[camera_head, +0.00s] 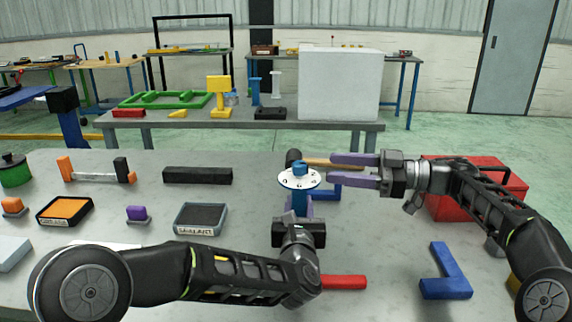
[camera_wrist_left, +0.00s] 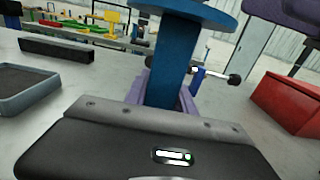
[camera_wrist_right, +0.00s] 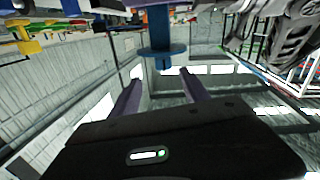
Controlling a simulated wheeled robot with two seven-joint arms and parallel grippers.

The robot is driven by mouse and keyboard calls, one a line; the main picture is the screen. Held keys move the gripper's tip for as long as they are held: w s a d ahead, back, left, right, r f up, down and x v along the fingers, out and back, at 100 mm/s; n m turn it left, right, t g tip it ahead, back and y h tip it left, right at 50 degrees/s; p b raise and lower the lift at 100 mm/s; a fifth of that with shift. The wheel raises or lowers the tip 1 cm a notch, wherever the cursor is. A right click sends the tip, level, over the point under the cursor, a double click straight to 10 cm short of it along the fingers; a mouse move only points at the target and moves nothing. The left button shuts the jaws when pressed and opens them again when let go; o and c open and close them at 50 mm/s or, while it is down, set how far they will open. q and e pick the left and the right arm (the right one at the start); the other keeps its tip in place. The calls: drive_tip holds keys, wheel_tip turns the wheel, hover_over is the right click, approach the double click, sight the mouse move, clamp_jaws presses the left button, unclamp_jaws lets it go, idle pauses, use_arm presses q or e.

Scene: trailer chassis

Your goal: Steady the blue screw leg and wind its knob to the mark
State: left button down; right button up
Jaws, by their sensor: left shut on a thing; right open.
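The blue screw leg (camera_head: 299,203) stands upright on the grey table. A white marked dial (camera_head: 287,180) and a blue knob (camera_head: 299,168) are at its top. My left gripper (camera_head: 300,209) is shut on the leg below the dial; in the left wrist view its purple fingers flank the blue post (camera_wrist_left: 170,65). My right gripper (camera_head: 330,170) is open and empty, fingers level, just right of the knob. In the right wrist view the knob (camera_wrist_right: 163,63) lies ahead, between the lines of the fingers and apart from them. The dial's mark is too small to read.
A red toolbox (camera_head: 480,190) stands behind my right arm. A blue angle piece (camera_head: 445,272) and a red bar (camera_head: 343,282) lie at the front. A black bar (camera_head: 197,175) and a grey tray (camera_head: 201,218) lie to the left. A wooden-handled tool is behind the leg.

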sight(286, 176)
drive_tip(key=shift+s+m, duration=0.25)
drive_tip(key=shift+m, duration=0.25)
drive_tip(key=a, duration=0.4)
drive_tip(key=w+a, duration=0.1)
drive_tip(key=a, duration=0.7)
drive_tip(key=shift+w, duration=0.35)
drive_tip(key=shift+c, duration=0.4)
clamp_jaws()
